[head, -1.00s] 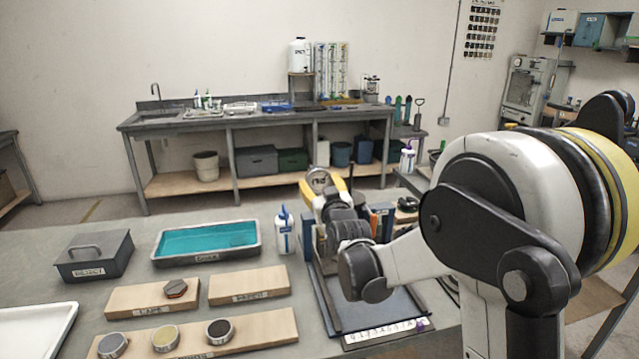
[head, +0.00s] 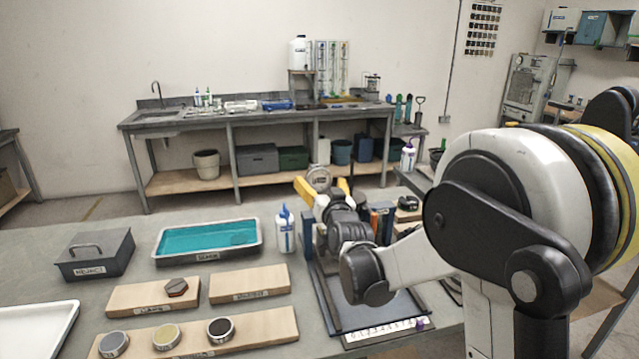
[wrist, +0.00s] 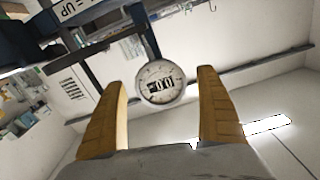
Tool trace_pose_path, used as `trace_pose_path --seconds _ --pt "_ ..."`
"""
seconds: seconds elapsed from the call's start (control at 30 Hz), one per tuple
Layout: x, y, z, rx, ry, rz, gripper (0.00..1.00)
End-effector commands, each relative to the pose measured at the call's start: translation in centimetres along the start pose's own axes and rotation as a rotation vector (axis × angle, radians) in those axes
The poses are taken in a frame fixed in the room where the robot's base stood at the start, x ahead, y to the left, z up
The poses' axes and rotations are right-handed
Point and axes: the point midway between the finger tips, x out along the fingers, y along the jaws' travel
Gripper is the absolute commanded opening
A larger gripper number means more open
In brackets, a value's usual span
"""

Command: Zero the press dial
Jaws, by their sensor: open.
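The press dial is a round white gauge (wrist: 161,82) with dark digits that look like zeros, though the reading is too small to be sure. In the wrist view it hangs from a dark stem between my gripper's two yellow fingers (wrist: 163,100), with a gap on each side. In the head view the dial (head: 319,178) shows just beyond my gripper (head: 322,188). My gripper is open and empty. The press frame (head: 309,235) rises beside it, and my own arm hides much of the press.
A wash bottle (head: 285,230) stands left of the press. A numbered strip (head: 385,331) lies at the press base's front.

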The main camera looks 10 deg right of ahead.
Motion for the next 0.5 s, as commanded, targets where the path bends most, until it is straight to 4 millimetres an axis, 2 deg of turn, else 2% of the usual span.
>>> trace_pose_path --seconds 0.3,0.5 --pt "-6.8 0.0 0.0 0.001 0.000 0.000 0.84" --pt "-10.1 0.0 0.0 0.001 0.000 0.000 0.84"
